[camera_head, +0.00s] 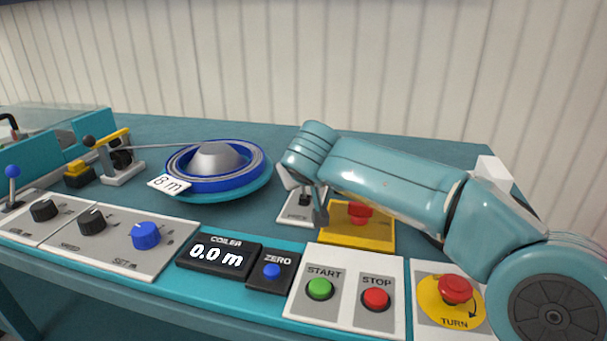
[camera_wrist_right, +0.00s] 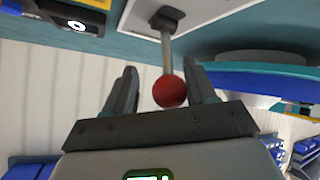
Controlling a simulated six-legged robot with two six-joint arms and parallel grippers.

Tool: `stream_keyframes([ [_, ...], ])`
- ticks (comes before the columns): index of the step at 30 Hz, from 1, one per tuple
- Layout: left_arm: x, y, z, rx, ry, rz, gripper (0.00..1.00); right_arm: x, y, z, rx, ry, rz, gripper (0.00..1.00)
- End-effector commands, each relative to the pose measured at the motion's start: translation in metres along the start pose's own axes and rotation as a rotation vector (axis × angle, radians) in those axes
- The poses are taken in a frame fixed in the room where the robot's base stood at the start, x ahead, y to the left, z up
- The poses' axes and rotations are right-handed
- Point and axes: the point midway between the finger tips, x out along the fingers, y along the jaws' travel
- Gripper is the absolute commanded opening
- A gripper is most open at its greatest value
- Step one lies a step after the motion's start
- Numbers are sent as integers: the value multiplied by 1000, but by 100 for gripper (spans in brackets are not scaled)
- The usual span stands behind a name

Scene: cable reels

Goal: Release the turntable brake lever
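The brake lever shows in the right wrist view as a metal rod with a red ball knob (camera_wrist_right: 169,92), rising from a pale base plate. My right gripper (camera_wrist_right: 160,70) is open, with one dark finger on each side of the knob. The knob sits nearer the right-hand finger, with a clear gap to the left-hand one. In the head view my right gripper (camera_head: 306,197) points down over the pale lever plate (camera_head: 294,216) and hides the knob. The turntable (camera_head: 236,198) carries a blue reel (camera_head: 213,184) left of the gripper. My left gripper is out of view.
A yellow box with a red button (camera_head: 358,212) stands close right of my gripper. In front are the green START button (camera_head: 319,288), red STOP button (camera_head: 376,298), coiler display (camera_head: 217,256) and TURN stop (camera_head: 455,290). The table behind the reel is clear.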

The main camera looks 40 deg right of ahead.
Motion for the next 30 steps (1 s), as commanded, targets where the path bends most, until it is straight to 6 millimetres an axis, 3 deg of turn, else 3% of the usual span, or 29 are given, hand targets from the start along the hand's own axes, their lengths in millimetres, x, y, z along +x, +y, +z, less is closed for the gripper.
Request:
stream_keyframes([
  [7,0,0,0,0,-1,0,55,-1,0,0,1,-1,1,54],
  [11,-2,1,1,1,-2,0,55,-12,1,-1,1,0,0,54],
  [24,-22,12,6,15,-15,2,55,-122,0,-3,0,5,-4,54],
  [30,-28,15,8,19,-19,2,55,-154,0,-2,-1,2,-3,54],
])
